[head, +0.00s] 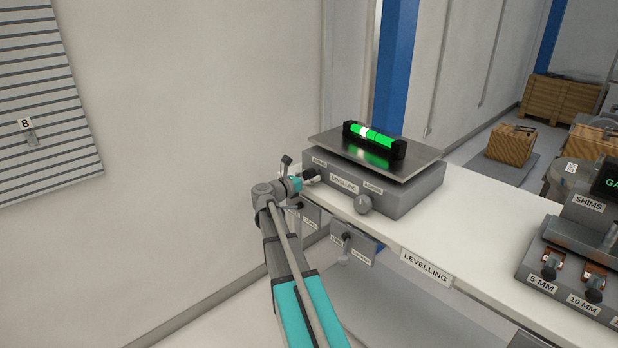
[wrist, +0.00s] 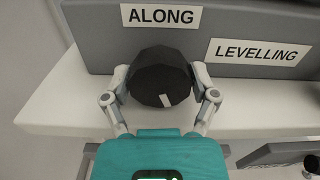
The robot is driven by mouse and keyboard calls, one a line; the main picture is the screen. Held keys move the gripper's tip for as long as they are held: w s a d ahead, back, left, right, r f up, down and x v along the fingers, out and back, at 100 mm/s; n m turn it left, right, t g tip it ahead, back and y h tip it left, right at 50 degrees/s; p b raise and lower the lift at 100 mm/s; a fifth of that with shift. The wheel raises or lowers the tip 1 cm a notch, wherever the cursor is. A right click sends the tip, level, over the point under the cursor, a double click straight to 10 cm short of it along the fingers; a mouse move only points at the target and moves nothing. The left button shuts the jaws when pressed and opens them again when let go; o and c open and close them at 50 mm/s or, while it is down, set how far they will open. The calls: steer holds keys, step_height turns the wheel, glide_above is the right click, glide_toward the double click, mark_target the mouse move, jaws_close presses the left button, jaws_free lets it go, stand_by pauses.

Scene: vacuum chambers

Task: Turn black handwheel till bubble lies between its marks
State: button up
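The black handwheel (wrist: 160,77) is faceted with a white mark on its face, low and right of centre; it sits under the ALONG label in the wrist view. My gripper (wrist: 159,82) has one finger on each side of the wheel, and both fingertips appear to touch its rim. In the head view my gripper (head: 305,178) is at the left end of the levelling block (head: 408,196) and largely hides the wheel. The green vial (head: 385,142) lies on the block's metal plate (head: 325,142). Its pale bubble (head: 365,132) shows left of the middle; the marks are too small to judge.
The white bench (head: 465,215) carries a LEVELLING label (head: 426,267). A shims block (head: 570,262) stands at the right. A small panel (head: 352,240) hangs below the bench edge.

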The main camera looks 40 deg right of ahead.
steer(key=c, duration=0.5)
steer(key=shift+n, duration=0.4)
steer(key=shift+n, duration=2.6)
steer(key=o, duration=1.1)
steer(key=shift+a, duration=0.1)
